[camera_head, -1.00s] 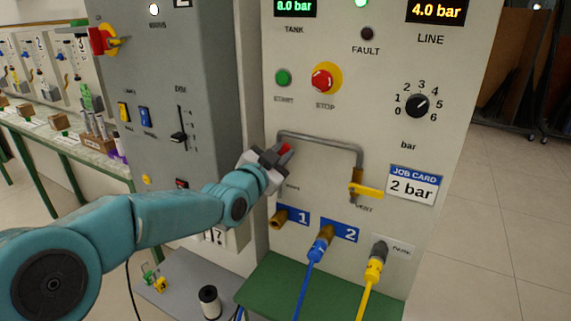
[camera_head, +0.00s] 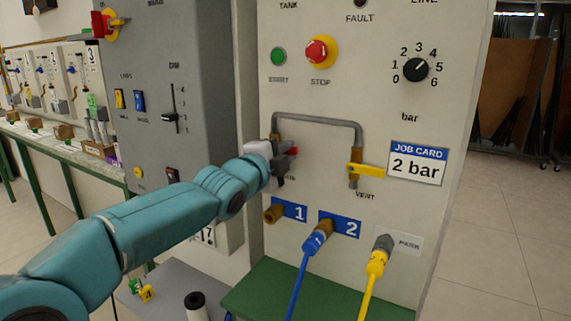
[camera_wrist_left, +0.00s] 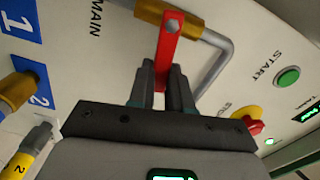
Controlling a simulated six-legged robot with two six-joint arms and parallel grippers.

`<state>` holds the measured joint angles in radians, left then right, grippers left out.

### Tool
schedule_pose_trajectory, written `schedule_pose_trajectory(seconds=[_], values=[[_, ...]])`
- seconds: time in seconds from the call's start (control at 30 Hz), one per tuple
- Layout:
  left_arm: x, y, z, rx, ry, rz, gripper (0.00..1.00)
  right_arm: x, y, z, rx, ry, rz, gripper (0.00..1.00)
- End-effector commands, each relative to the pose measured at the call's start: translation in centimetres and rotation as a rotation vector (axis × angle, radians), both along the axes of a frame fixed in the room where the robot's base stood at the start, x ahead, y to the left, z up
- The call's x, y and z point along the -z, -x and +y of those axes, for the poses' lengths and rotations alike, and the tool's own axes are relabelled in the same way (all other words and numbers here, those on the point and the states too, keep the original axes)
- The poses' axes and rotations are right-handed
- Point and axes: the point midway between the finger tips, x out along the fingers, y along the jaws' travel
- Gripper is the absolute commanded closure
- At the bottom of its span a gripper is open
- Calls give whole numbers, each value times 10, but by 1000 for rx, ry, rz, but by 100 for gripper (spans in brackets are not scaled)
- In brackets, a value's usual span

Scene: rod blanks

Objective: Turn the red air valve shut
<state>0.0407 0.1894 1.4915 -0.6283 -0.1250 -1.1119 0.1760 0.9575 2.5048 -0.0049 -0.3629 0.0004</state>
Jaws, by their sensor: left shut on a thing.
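The red valve lever (camera_wrist_left: 168,45) sits on a brass valve body (camera_wrist_left: 150,9) by the MAIN label on the cream panel. In the left wrist view it lies about square across the line of the brass body and grey pipe. My left gripper (camera_wrist_left: 163,82) is shut on its free end, one finger on each side. In the head view my left gripper (camera_head: 284,160) is at the left foot of the pipe, hiding most of the valve; only a bit of the red lever (camera_head: 294,151) shows. My right gripper is not in view.
A bent grey pipe (camera_head: 318,118) runs to the yellow VENT lever (camera_head: 365,170) at right. A blue plug (camera_head: 316,238) and a yellow plug (camera_head: 378,257) sit below. The red STOP button (camera_head: 319,50) and pressure knob (camera_head: 416,69) are above.

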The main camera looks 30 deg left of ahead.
Motion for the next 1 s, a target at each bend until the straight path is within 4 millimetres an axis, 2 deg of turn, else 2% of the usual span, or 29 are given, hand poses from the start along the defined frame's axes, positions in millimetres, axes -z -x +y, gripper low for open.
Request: schedule_pose_trajectory(seconds=[0.03, 0.3, 0.97, 1.0], values=[[7, 0, -1, 1, -29, 1, 100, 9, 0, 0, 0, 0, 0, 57], [11, 0, -2, 2, -154, -3, 100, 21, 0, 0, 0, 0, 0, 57], [14, 0, -4, 4, -202, 1, 100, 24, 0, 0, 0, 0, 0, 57], [14, 0, -4, 4, -202, 1, 68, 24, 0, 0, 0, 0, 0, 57]])
